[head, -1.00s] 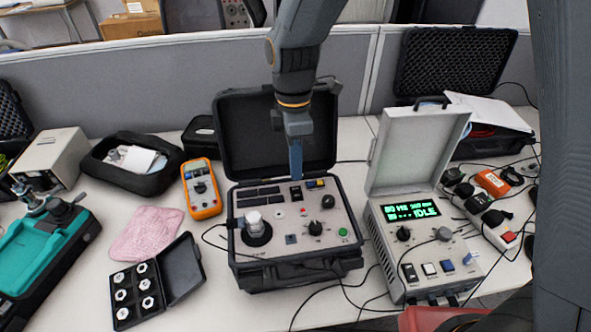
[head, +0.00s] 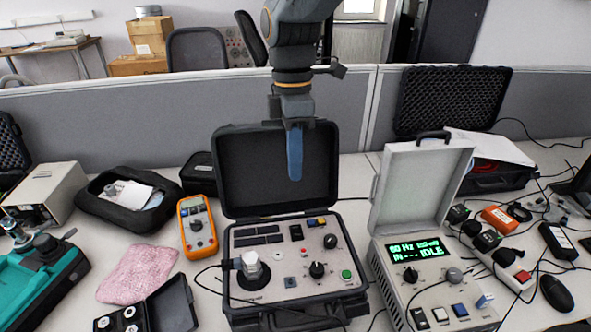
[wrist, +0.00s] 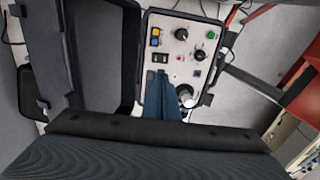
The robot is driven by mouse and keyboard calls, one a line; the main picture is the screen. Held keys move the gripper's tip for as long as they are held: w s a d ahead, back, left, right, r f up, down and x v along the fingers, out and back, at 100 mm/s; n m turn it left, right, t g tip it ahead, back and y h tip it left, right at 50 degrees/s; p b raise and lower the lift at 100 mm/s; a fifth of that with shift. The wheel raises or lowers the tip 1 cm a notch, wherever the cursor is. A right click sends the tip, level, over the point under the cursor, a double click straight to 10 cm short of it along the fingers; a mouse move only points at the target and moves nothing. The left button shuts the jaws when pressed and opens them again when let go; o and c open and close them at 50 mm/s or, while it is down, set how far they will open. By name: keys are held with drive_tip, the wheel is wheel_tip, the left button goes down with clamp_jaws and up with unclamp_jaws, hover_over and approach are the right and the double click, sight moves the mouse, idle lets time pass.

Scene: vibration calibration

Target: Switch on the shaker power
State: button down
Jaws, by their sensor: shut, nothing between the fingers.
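The open black case (head: 340,290) at the centre holds a grey shaker panel (head: 290,252). A black rocker switch (head: 296,232) sits near the panel's top and also shows in the wrist view (wrist: 161,58); which way it is tipped is too small to tell. A small red piece (head: 304,250) is below it, with a green button (head: 347,274) at lower right. The shaker head (head: 250,265) stands at the panel's left. My gripper (head: 295,178) is shut and empty, above the panel in front of the raised lid. Its blue fingers (wrist: 158,95) point toward the panel.
Right of the case, a grey controller (head: 430,285) with a raised lid reads IDLE. An orange multimeter (head: 198,227) and pink cloth (head: 138,273) lie left. Cables and a power strip (head: 495,255) crowd the right. A partition (head: 110,125) stands behind.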

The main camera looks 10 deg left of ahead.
sight(297, 235)
drive_tip(key=shift+f+b, duration=0.1)
drive_tip(key=shift+b, duration=0.25)
drive_tip(key=shift+s+d+b, duration=0.15)
drive_tip(key=shift+s+b, duration=0.6)
drive_tip(key=shift+b, duration=0.9)
drive_tip(key=f+p, duration=0.1)
drive_tip(key=f, duration=0.3)
drive_tip(key=s+f+p, duration=0.1)
drive_tip(key=f, duration=0.4)
drive_tip(key=f+p, duration=0.1)
drive_tip(key=f, duration=0.3)
drive_tip(key=shift+s+d+f, duration=0.25)
drive_tip(key=shift+s+f, duration=0.05)
drive_tip(key=shift+s, duration=0.05)
drive_tip(key=shift+s+f, duration=0.1)
drive_tip(key=shift+f, duration=0.1)
